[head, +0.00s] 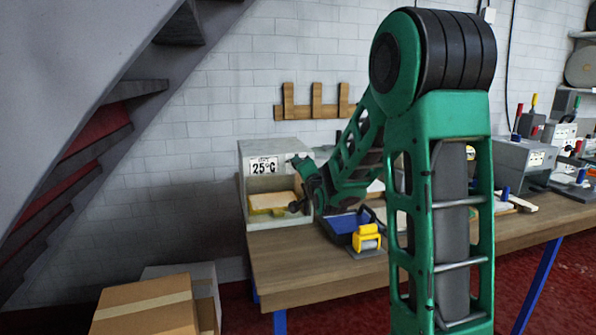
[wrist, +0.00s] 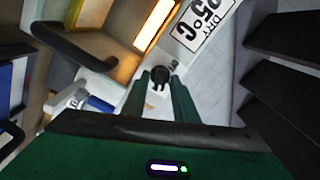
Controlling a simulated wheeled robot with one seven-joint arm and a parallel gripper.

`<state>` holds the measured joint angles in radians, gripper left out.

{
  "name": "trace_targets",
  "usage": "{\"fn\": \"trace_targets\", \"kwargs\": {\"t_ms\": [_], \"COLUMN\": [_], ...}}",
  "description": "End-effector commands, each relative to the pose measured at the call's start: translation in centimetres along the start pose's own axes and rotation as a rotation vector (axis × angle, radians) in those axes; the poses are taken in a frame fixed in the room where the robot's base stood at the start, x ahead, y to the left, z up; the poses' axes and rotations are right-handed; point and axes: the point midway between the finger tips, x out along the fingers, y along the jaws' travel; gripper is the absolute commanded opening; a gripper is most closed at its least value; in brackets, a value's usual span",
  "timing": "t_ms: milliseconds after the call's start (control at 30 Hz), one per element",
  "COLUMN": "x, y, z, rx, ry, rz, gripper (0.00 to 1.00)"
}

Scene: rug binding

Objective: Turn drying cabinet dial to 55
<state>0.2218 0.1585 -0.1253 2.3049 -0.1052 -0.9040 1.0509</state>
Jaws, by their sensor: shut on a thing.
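The drying cabinet (head: 280,216) is a pale grey box on the left end of the bench. The black round dial (wrist: 158,76) sits on the cabinet's front beside the sign. My gripper (wrist: 162,78) has its two green fingers around the dial, shut on it. In the head view my gripper (head: 301,160) reaches the panel right of the sign and hides the dial. The dial's pointer setting is too small to read.
A lit opening (head: 270,202) lies below the panel. A black bar handle (wrist: 72,46) shows near it in the wrist view. A blue case and a yellow item (head: 367,238) stand close on the bench. Cardboard boxes (head: 150,305) and a staircase are at the left.

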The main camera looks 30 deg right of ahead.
Motion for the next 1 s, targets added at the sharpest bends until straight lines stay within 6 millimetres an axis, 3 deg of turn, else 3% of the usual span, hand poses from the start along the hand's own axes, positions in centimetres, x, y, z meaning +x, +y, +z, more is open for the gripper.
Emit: {"fn": "trace_targets", "kwargs": {"t_ms": [300,800,833,1000], "x": [-0.15,-0.14,-0.14,-0.10], "y": [0.60,0.63,0.63,0.44], "z": [0.43,0.44,0.44,0.29], "rx": [0.110,0.129,0.129,0.128], "ry": [-0.008,-0.008,-0.008,-0.005], "rz": [0.013,0.014,0.014,0.010], "gripper": [0.04,0.04,0.29,0.31]}}
